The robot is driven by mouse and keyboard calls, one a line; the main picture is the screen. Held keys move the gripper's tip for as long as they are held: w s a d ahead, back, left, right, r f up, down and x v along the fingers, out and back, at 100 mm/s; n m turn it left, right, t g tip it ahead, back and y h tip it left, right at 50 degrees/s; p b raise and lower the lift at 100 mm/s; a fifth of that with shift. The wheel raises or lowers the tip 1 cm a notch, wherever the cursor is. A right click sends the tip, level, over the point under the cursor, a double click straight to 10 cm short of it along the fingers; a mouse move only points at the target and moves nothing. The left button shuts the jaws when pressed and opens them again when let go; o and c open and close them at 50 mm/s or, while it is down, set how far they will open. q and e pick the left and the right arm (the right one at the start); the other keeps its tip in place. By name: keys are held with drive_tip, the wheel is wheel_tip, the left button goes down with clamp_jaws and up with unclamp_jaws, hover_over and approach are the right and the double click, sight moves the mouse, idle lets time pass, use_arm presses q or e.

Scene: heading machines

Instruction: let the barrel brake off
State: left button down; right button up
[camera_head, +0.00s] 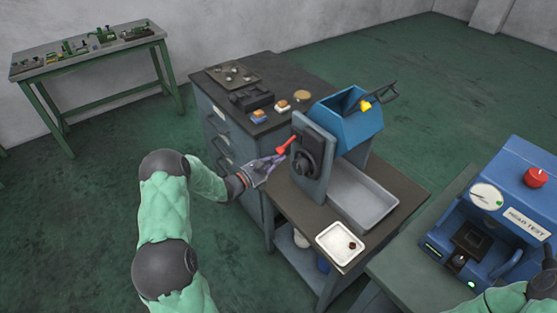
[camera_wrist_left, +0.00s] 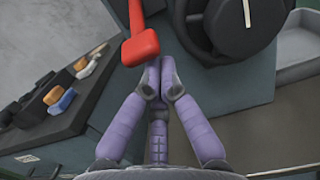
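The blue barrel (camera_head: 348,119) sits in a grey stand on the middle bench, with a yellow-and-black latch (camera_head: 368,104) on top. A red brake lever (camera_head: 287,146) sticks out beside the round black hub (camera_head: 307,155) on the stand's near side. In the left wrist view the lever's red end (camera_wrist_left: 140,48) lies just past my fingertips, and the black hub (camera_wrist_left: 235,30) is at upper right. My left gripper (camera_head: 275,159) has its purple fingers together, close to the lever's end. I see nothing between them; contact with the lever is unclear.
A grey tray (camera_head: 378,213) lies under the barrel, with a small white tray (camera_head: 338,259) in front. A dark cabinet (camera_head: 226,150) with small parts stands behind my left gripper. A blue head tester (camera_head: 500,210) is at right. Open floor lies left.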

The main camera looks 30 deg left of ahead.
sight(281, 149)
use_arm(q)
drive_tip(key=r+g+y+p, duration=0.1)
drive_tip(key=r+g+p, duration=0.1)
drive_tip(key=p, duration=0.3)
drive_tip(key=s+r+g+y+p, duration=0.1)
drive_tip(key=r+g+p, duration=0.1)
drive_tip(key=p, duration=0.4)
drive_tip(key=r+g+y+p, duration=0.1)
drive_tip(key=r+g+p, duration=0.1)
drive_tip(key=p, duration=0.3)
drive_tip(key=shift+s+a+r, duration=0.35)
drive_tip(key=shift+s, duration=0.05)
drive_tip(key=shift+f+g, duration=0.25)
drive_tip(key=shift+g, duration=0.05)
drive_tip(key=shift+f, duration=0.15)
drive_tip(key=shift+r+p, duration=0.5)
drive_tip(key=shift+r, duration=0.35)
